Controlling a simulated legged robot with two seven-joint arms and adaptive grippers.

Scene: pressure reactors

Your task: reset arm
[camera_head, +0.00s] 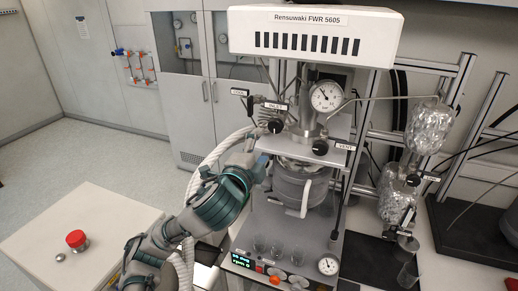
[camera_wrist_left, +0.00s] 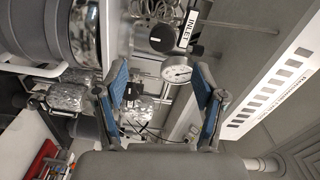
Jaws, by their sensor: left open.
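My left arm comes in from the lower left of the head view. Its gripper (camera_head: 259,163) is beside the left side of the pressure reactor, near the grey vessel (camera_head: 300,185). In the wrist view my left gripper (camera_wrist_left: 160,70) is open, its two blue-padded fingers apart with nothing held between them. Beyond the fingers the wrist view shows a pressure gauge (camera_wrist_left: 177,70) and the INLET label (camera_wrist_left: 186,31) with a dark knob. My right gripper is in neither view.
The reactor's white top housing (camera_head: 312,35) overhangs the vessel. Knobs labelled INLET (camera_head: 276,125) and VENT (camera_head: 321,147) are close to the gripper. Small glasses (camera_head: 276,250) stand on the reactor base. A side table (camera_head: 95,225) carries a red button (camera_head: 76,239). Open floor lies left.

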